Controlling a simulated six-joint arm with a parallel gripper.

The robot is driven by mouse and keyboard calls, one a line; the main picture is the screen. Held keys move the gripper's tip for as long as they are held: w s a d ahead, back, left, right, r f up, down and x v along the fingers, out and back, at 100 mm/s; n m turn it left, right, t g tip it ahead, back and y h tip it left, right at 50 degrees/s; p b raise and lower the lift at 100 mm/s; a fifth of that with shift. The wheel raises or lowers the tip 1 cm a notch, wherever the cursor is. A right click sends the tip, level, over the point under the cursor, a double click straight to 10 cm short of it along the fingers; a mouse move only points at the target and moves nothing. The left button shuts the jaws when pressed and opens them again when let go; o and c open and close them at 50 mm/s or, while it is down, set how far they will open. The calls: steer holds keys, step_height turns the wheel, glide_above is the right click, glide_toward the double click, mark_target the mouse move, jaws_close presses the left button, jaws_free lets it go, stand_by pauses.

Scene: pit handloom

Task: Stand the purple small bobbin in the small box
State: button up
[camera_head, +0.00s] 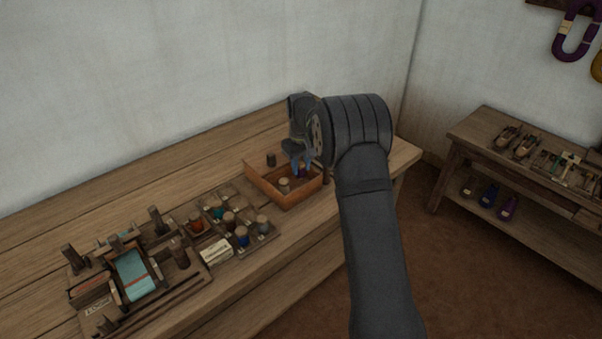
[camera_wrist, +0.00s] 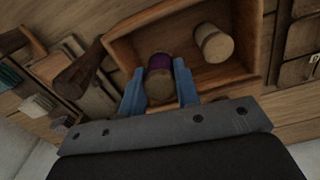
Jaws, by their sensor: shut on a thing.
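The purple small bobbin (camera_head: 302,173) is between the blue fingertips of my gripper (camera_head: 301,165), at the right part of the small box (camera_head: 265,188). The wrist view shows the bobbin's purple thread and wooden end (camera_wrist: 160,66) between the two fingers of my gripper (camera_wrist: 160,88), which are shut on it. In that view it lies within the outline of the small box (camera_wrist: 140,43). I cannot tell whether it touches the box floor. A pale wooden bobbin (camera_head: 284,186) stands in the box beside it, apart from it; the wrist view shows it too (camera_wrist: 213,43).
A rack of coloured bobbins (camera_head: 229,219) stands left of the box on the wooden bench (camera_head: 210,163). A wooden frame with turquoise cloth (camera_head: 133,273) lies further left. A shelf with shuttles (camera_head: 510,140) is at right.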

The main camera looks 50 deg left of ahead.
mark_target(301, 173)
steer(key=shift+f, duration=1.6)
steer(key=shift+f, duration=0.2)
steer(key=o, duration=0.7)
steer(key=shift+c, duration=0.2)
steer(key=shift+r, duration=0.1)
step_height(301, 173, up, 12)
steer(key=shift+r, duration=0.15)
